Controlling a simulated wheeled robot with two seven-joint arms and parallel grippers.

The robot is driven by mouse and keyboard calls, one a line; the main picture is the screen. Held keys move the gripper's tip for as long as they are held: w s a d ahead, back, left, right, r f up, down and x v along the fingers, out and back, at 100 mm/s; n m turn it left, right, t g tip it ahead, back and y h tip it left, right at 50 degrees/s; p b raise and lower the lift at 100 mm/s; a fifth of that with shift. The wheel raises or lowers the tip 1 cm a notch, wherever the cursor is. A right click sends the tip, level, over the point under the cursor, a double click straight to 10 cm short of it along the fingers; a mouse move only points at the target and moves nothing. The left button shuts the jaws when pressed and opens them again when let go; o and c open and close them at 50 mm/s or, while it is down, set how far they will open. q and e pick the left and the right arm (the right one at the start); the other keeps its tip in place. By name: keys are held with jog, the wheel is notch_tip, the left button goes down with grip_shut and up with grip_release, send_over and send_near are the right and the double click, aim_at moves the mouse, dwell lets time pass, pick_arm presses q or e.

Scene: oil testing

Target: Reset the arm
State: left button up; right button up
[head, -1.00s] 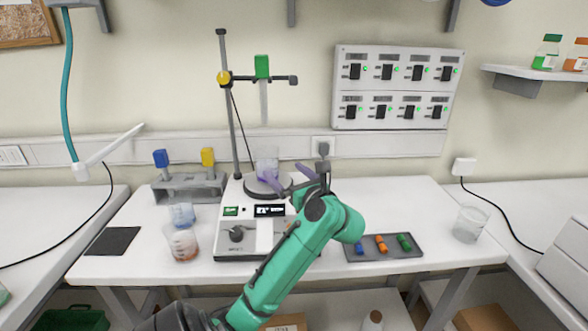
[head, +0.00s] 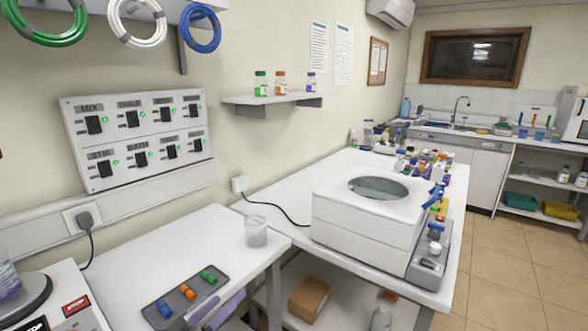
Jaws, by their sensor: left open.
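My left gripper (head: 215,312) shows only by its purple fingers at the bottom edge of the head view. The fingers are apart, with nothing seen between them. They are by the front edge of the white table, just right of a dark tray (head: 204,298). The rest of my left arm is out of view. My right gripper is not in view. At the left edge, a beaker with purple contents (head: 8,282) is on the stirrer, partly cut off by the frame.
The tray holds blue, orange and green pieces. An empty beaker (head: 256,232) stands at the table's right end. A switch panel (head: 137,140) is on the wall.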

pick_arm(q)
jog(key=s+a+f+m+g+y, duration=0.2)
jog(key=s+a+f+g+y, duration=0.15)
jog(key=s+f+g, duration=0.4)
jog(key=s+a+f+m+g+y, duration=0.25)
jog(key=s+f+g+y, duration=0.2)
jog(key=s+f, duration=0.65)
jog(key=s+f+g+h, duration=0.1)
jog(key=s+f, duration=0.2)
jog(key=f, duration=2.2)
jog(key=s+a+f+g, duration=0.1)
jog(key=s+a+f, duration=0.2)
jog(key=s+f, duration=0.9)
jog(key=s, duration=0.3)
jog(key=shift+s+a+f, duration=0.2)
jog(key=shift+s, duration=0.2)
